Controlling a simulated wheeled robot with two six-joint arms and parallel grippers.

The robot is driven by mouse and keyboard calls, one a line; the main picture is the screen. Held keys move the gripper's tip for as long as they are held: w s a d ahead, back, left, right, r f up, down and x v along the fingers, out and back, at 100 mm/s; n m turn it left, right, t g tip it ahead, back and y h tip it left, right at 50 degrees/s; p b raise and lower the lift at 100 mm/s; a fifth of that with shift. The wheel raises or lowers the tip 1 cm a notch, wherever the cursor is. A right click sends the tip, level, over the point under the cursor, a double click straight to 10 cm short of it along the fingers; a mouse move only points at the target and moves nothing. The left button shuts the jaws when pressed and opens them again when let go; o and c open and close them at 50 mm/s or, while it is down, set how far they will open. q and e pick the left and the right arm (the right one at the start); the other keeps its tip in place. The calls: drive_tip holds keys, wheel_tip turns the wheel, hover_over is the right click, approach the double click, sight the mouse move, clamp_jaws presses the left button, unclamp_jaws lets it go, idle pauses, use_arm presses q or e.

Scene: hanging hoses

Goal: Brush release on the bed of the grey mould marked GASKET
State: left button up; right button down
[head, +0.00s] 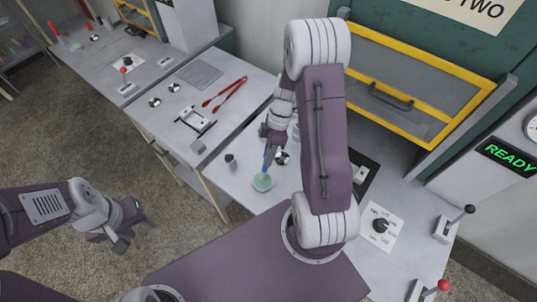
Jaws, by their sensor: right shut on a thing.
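My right gripper (272,141) is shut on a blue-handled brush (267,160) and holds it nearly upright. The brush's lower end is at a small round pot (262,182) with pale green contents; I cannot tell whether it touches them. My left gripper (134,232) hangs over the floor at the lower left, empty, with its fingers apart. No marking GASKET can be read. A dark flat item (361,178) lies on the bench, partly hidden by my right arm, and I cannot tell what it is.
Small metal pieces (231,161) stand near the pot. Red tongs (225,93) and a grey textured plate (198,74) lie on the left bench.

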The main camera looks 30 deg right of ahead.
drive_tip(key=shift+f+b, duration=0.6)
drive_tip(key=shift+b, duration=0.05)
idle(1.4)
wheel_tip(320, 180, up, 7)
drive_tip(key=p, duration=0.5)
drive_tip(key=shift+r, duration=0.1)
idle(0.7)
